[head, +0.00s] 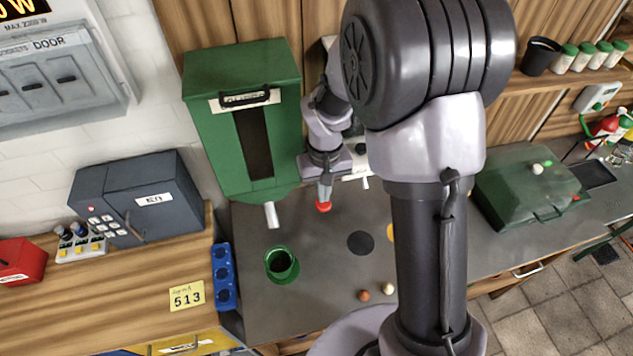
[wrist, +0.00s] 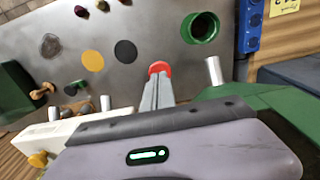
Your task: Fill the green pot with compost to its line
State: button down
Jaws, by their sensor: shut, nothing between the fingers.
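The green pot (head: 281,264) stands upright on the grey counter, in front of a white spout (head: 271,215) and not directly under it. Its open mouth also shows in the wrist view (wrist: 201,27); the inside is dark, and I cannot make out a fill line or compost. The spout comes from the bottom of a tall green hopper (head: 205,125) with a dark window, a black handle and an unreadable label. My gripper (head: 324,198) is shut, pointing down to the right of the spout. A red round thing (wrist: 160,68) is at its fingertips; I cannot tell whether they touch.
Black (head: 360,242) and yellow (wrist: 92,61) discs mark the counter. Small round objects (head: 364,295) lie near its front edge. A blue rack (head: 223,277) stands left of the pot. A green lidded box (head: 530,185) is at right. Counter around the pot is clear.

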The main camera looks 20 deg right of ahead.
aim_at(323, 206)
jog(key=shift+f+b, duration=2.55)
jog(key=shift+f, duration=0.55)
notch_tip(323, 206, up, 6)
jog(key=p, duration=0.4)
jog(key=shift+r+p, duration=0.2)
jog(key=shift+p, duration=0.2)
jog(key=shift+f, duration=0.1)
